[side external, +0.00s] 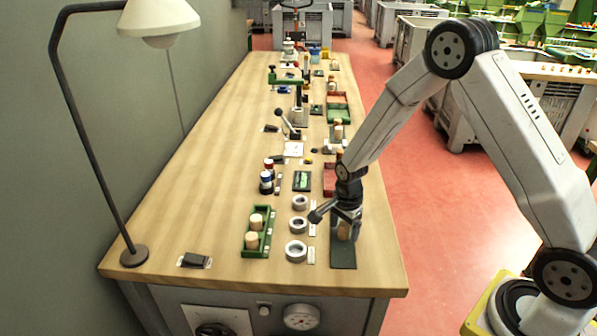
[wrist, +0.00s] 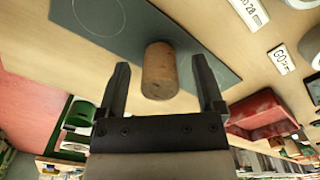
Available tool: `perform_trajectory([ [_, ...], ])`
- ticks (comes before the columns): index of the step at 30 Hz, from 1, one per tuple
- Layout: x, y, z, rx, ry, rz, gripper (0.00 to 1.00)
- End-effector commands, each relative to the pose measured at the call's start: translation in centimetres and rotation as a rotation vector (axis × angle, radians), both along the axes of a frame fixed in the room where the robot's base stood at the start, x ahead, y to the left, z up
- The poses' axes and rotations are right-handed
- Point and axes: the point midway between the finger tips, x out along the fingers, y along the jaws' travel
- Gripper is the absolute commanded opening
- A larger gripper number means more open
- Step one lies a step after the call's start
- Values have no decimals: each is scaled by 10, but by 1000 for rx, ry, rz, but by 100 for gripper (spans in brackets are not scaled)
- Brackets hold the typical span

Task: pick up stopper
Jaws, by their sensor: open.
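A brown cork stopper (wrist: 160,72) stands on a dark grey-green mat (wrist: 110,30) in the wrist view. My gripper (wrist: 163,80) is open, with one black finger on each side of the stopper and a visible gap to each. In the side view my gripper (side external: 346,212) is low over the mat (side external: 343,254) near the table's right edge. The stopper (side external: 344,231) shows only partly there, below the fingers. Two more pale stoppers (side external: 256,222) stand in a green tray (side external: 265,243) to the left.
Several grey rings (side external: 296,250) stand in a row left of the mat. A lamp (side external: 134,256) stands at the left edge. A red bin (side external: 330,180) is behind my gripper and shows in the wrist view (wrist: 262,116). The table's left side is mostly clear.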

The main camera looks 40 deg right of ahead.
Motion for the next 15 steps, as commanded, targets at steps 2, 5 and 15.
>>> perform_trajectory([
  [2,0,0,0,0,0,0,86],
  [5,0,0,0,0,0,0,80],
  [15,0,0,0,0,0,0,0],
])
